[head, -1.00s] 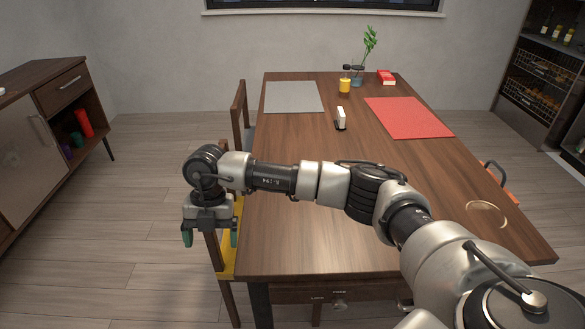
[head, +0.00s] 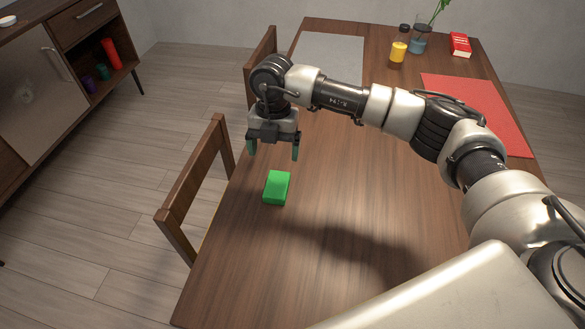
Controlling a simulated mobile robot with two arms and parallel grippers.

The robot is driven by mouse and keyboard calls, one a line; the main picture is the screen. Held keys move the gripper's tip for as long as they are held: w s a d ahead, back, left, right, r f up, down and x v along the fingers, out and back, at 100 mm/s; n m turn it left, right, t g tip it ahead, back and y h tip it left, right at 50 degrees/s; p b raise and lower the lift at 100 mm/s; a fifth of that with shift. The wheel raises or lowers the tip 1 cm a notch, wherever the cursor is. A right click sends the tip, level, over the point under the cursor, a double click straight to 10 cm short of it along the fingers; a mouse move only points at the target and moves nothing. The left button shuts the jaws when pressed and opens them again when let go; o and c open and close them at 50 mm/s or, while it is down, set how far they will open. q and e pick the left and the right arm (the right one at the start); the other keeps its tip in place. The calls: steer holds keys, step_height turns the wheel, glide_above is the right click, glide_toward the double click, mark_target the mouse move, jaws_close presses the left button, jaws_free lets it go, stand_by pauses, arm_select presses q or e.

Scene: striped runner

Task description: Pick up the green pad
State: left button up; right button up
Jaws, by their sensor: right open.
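The green pad (head: 277,187) is a small bright green block lying flat on the wooden table (head: 330,205), near its left edge. My right gripper (head: 273,153) points down with its two fingers apart and nothing between them. In the picture it is just above the pad's far end, and it looks raised off the table and not touching the pad. The exact height is hard to tell. My left gripper is not in view.
A wooden chair (head: 195,185) stands at the table's left edge. A grey mat (head: 330,52), a red mat (head: 475,105), a yellow bottle (head: 399,46), a glass with a plant (head: 419,41) and a red box (head: 460,44) are farther back. The table around the pad is clear.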

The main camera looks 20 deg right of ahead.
glide_above(277, 183)
steer(key=f, duration=0.2)
steer(key=w+f, duration=0.1)
steer(key=f, duration=0.1)
steer(key=shift+a+f, duration=0.1)
steer(key=shift+f, duration=0.2)
steer(key=shift+s+f+p, duration=0.15)
steer(key=shift+s+f, duration=0.05)
steer(key=shift+f, duration=0.75)
steer(key=shift+s+f+p, duration=0.15)
steer(key=shift+f, duration=0.85)
steer(key=shift+s+f+p, duration=0.15)
steer(key=shift+s+f, duration=0.05)
steer(key=shift+f, duration=0.75)
steer(key=shift+f, duration=0.1)
steer(key=c, duration=1)
